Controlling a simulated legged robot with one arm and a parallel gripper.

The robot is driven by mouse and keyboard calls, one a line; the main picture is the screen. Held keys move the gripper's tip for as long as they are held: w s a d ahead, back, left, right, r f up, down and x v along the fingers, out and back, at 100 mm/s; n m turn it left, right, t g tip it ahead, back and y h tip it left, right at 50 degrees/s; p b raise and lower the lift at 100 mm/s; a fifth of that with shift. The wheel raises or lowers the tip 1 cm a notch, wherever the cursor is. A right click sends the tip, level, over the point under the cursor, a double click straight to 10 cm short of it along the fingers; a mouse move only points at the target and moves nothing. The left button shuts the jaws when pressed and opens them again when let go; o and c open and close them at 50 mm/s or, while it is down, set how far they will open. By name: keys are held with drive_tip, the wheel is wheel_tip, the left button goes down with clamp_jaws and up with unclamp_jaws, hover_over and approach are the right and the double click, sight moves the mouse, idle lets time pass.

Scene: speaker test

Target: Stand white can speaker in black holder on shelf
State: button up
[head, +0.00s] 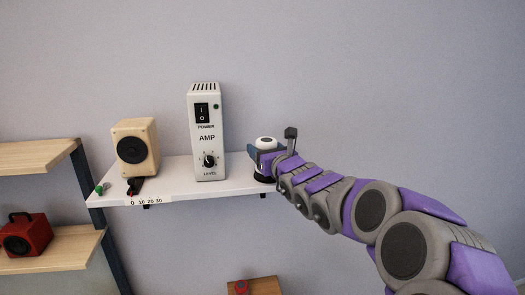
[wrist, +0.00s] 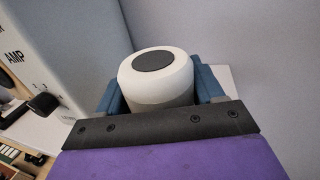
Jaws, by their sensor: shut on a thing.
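The white can speaker (wrist: 158,88) has a black disc on top and stands upright between the blue fingers of my gripper (wrist: 163,92) in the wrist view. In the head view the speaker (head: 265,142) shows at the right end of the white shelf (head: 235,177), with my gripper (head: 266,155) shut around it. A black round base, which looks like the holder (head: 264,179), shows just under the speaker at the shelf's right end. Most of the holder is hidden by my gripper, and I cannot tell whether the speaker is fully seated in it.
The white amp (head: 207,135) stands on the shelf just left of my gripper. A wooden speaker (head: 135,148) stands farther left, with a green-tipped item (head: 100,190) near it. A red box (head: 25,234) sits on a wooden rack at left. The wall right of the shelf is clear.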

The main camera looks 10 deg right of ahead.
drive_tip(key=shift+d+f, duration=0.35)
drive_tip(key=shift+f, duration=0.15)
drive_tip(key=shift+w+d, duration=0.1)
drive_tip(key=shift+d, duration=0.15)
drive_tip(key=o, duration=1.1)
drive_tip(key=shift+o, duration=1.3)
drive_tip(key=shift+a, duration=0.5)
drive_tip(key=shift+s+d, duration=0.3)
drive_tip(key=shift+s, duration=0.2)
drive_tip(key=b+v, duration=0.2)
drive_tip(key=v, duration=0.9)
drive_tip(key=shift+b, duration=0.3)
